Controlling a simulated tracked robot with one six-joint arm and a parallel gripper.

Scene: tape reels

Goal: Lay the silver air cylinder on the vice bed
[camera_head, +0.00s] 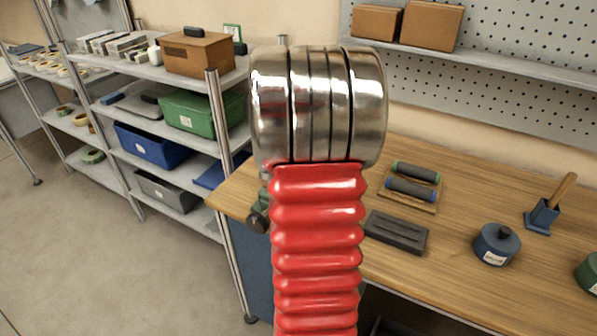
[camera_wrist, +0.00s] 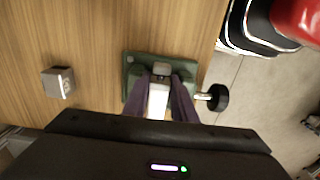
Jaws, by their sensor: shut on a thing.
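The silver air cylinder (camera_wrist: 158,99) shows as a pale silver piece between the two purple fingers of my gripper (camera_wrist: 160,84) in the wrist view. The gripper is shut on it. The green vice (camera_wrist: 132,68) lies beyond the fingertips on the wooden bench, with a black knob (camera_wrist: 219,97) on its right side. The fingers and cylinder cover much of the vice bed. I cannot tell whether the cylinder touches the bed. In the head view my arm hides the gripper and cylinder; a bit of the vice with its dark knob (camera_head: 258,220) shows at the bench's left edge.
A small grey metal block (camera_wrist: 58,82) sits on the bench left of the vice. In the head view, a tray of rollers (camera_head: 412,188), a dark grey block (camera_head: 396,232) and a blue pot (camera_head: 496,244) stand on the bench. Shelves with bins (camera_head: 205,110) stand left.

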